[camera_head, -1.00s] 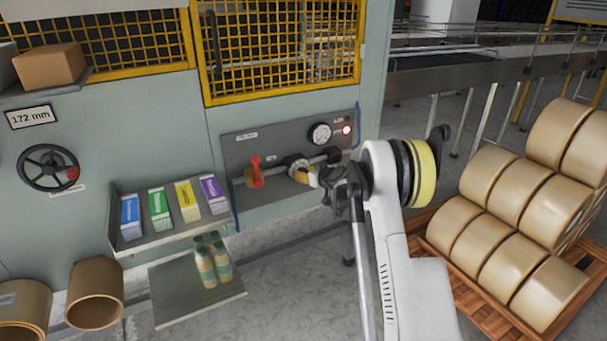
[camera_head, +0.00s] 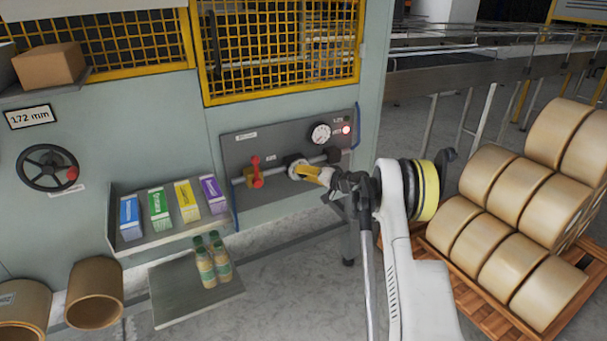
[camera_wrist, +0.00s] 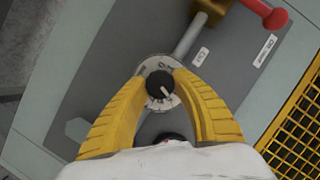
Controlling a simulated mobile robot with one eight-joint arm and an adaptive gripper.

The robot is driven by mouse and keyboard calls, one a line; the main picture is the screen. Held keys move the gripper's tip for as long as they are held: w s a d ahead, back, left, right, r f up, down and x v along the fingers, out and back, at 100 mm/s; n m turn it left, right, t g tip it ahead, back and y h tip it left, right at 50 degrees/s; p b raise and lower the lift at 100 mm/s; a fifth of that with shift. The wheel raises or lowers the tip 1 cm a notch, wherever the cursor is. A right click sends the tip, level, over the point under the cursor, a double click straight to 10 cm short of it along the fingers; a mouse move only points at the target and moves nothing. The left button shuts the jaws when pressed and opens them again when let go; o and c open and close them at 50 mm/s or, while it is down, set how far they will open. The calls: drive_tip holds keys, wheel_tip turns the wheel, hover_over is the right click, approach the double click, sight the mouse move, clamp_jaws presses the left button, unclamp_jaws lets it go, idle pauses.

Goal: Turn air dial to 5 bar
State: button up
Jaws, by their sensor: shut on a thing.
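The air dial is a black knob (camera_wrist: 159,84) with a white pointer on a pale round scale, on the dark grey panel (camera_head: 240,150). In the wrist view, my gripper's yellow fingers (camera_wrist: 162,78) lie on both sides of the knob and are shut on it. In the head view, my gripper (camera_head: 302,170) reaches the dial from the right and partly hides it. The scale's numbers are too small to read. A white round pressure gauge (camera_head: 320,133) sits above and right of the dial; its reading cannot be told.
A red-handled valve (camera_head: 256,172) is left of the dial, joined by a grey pipe. A red lamp (camera_head: 347,129) is lit beside the gauge. A shelf of coloured boxes (camera_head: 130,236) is to the left; a pallet of rolls (camera_head: 440,255) stands right.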

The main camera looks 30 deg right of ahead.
drive_tip(key=shift+m+y, duration=0.4)
drive_tip(key=shift+m, duration=0.2)
drive_tip(key=o, duration=1.2)
drive_tip(key=shift+a, duration=0.1)
drive_tip(key=v, duration=1.2)
drive_tip(key=shift+f, duration=0.2)
